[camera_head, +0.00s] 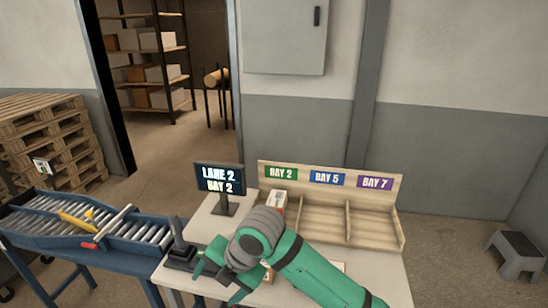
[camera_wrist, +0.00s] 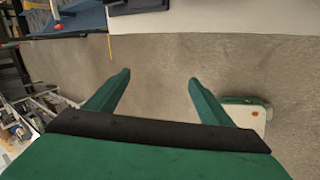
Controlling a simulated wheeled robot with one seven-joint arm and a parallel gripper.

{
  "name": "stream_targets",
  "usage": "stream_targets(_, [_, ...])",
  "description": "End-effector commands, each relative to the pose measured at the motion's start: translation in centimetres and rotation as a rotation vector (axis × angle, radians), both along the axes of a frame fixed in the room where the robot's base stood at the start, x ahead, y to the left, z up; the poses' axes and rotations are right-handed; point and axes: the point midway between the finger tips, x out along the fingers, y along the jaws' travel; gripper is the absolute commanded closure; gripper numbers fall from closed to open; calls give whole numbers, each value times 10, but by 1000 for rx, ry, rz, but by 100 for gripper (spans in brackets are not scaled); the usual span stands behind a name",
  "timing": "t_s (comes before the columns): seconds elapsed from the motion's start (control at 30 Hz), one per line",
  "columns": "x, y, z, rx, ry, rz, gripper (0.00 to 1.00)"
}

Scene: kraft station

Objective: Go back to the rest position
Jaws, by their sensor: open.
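My green gripper (camera_head: 222,282) is over the front left part of the grey table (camera_head: 385,285), in front of the sign. In the wrist view its two fingers (camera_wrist: 159,82) are spread wide, with only bare floor between them. It holds nothing. My forearm hides part of the table's middle. A small white and red box (camera_head: 278,203) stands in the left compartment, marked Bay 2, of the wooden rack (camera_head: 385,238). The compartments marked Bay 5 and Bay 7 look empty.
A dark sign (camera_head: 219,179) reads "LANE 2 BAY 2". A dark stand (camera_head: 181,252) is close to my gripper. A blue roller conveyor (camera_head: 50,232) with a yellow and red part adjoins on the left. Pallets (camera_head: 50,135) are stacked behind; a step stool (camera_head: 516,255) stands far right.

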Motion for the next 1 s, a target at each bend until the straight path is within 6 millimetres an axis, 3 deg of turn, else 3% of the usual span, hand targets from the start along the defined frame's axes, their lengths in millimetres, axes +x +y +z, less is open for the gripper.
stream_targets(0.03, [1, 17, 1, 78, 0, -28, 25])
stream_targets(0.2, [8, 65, 15, 323, 5, -144, 25])
stream_targets(0.5, [16, 122, 42, 734, 80, -364, 25])
stream_targets(0.77, [24, 133, 52, 1051, 186, -586, 25])
stream_targets(1.0, [28, 119, 41, 1301, 292, -816, 25])
